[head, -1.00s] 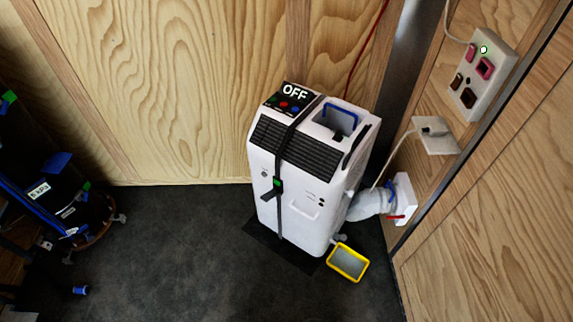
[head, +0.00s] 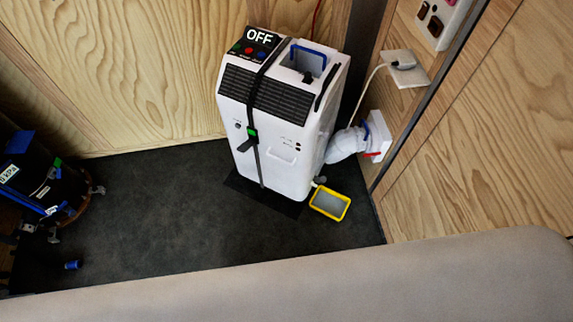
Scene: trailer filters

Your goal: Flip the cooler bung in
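The white cooler (head: 292,135) stands upright on a dark mat in the corner, with a black strap around it and a display reading OFF on top. A small grey outlet or bung (head: 319,180) shows low on its right side, just above a yellow-rimmed tray (head: 330,203). It is too small to tell whether the bung is in or out. Neither of my grippers shows in the head view.
A pale rounded surface (head: 330,285) fills the bottom of the view. A white hose (head: 345,145) runs from the cooler to a wall fitting (head: 377,136). A dark cylinder unit (head: 35,180) stands at left. The dark floor (head: 160,200) between is mostly clear.

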